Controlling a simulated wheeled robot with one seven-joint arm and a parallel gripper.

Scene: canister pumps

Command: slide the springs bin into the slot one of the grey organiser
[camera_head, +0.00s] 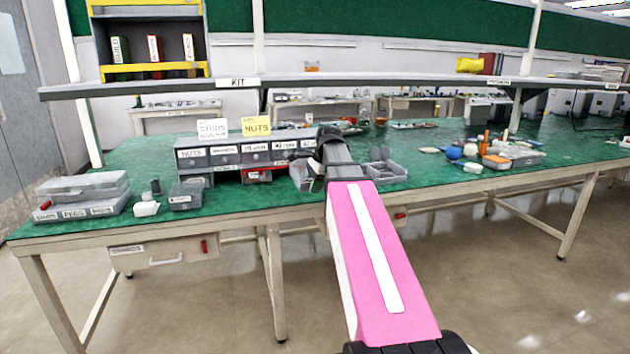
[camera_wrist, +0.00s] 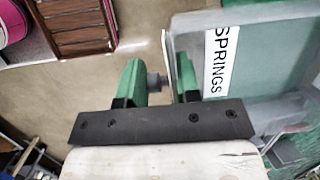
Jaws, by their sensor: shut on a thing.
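The springs bin (camera_wrist: 262,75) is a translucent grey bin with a white SPRINGS label, at the right of the wrist view. My gripper (camera_wrist: 158,78) has green fingers and is closed on the bin's near wall, with a small grey knob between the fingers. In the head view my pink arm hides the gripper. A clear bin (camera_head: 302,176) shows just left of the arm's end; I cannot read a label on it there. The grey organiser (camera_head: 228,155) stands on the bench left of the arm, with a row of labelled fronts. Slot one cannot be told apart.
A red bin (camera_head: 258,175) sits low in the organiser. Yellow NUTS (camera_head: 256,126) and white STUDS (camera_head: 212,130) cards stand on top. An open grey bin (camera_head: 382,166) is right of the arm. Grey cases (camera_head: 83,187) lie at left. Loose parts (camera_head: 495,150) lie at right.

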